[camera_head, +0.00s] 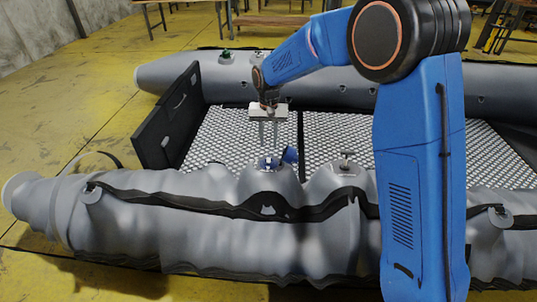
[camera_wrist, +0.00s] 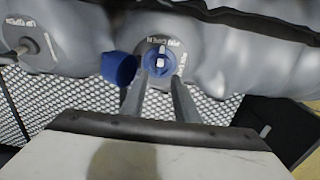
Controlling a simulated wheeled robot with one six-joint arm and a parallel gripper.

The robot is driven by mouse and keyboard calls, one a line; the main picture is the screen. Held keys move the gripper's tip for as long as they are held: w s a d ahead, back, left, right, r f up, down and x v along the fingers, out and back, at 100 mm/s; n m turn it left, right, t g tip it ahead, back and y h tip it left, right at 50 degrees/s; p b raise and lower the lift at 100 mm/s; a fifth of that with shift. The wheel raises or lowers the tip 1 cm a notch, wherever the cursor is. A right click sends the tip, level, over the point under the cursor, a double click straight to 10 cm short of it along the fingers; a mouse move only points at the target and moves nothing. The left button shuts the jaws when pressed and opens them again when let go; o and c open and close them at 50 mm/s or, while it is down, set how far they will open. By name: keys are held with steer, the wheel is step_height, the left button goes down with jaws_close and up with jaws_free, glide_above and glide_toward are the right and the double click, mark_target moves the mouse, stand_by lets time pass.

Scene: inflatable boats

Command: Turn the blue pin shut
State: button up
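The blue valve with its pin (camera_head: 268,162) sits on top of the near grey boat tube, below my gripper. In the wrist view it is a round blue fitting (camera_wrist: 159,60) with a pale pin at its centre. Its blue cap (camera_head: 289,155) hangs open to the right of the valve; in the wrist view the cap (camera_wrist: 118,68) lies to the left. My gripper (camera_head: 268,147) points down over the valve. Its two fingers (camera_wrist: 157,86) are apart with nothing between them. The tips look close to the valve, but I cannot tell whether they touch it.
The grey inflatable boat (camera_head: 150,230) lies on a yellow floor. A second valve with a metal fitting (camera_head: 346,163) sits to the right on the same tube. A black transom board (camera_head: 168,118) stands at the left. The textured boat floor (camera_head: 225,135) is bare.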

mark_target(269, 157)
step_height(269, 157, down, 7)
stand_by(0.3)
jaws_close()
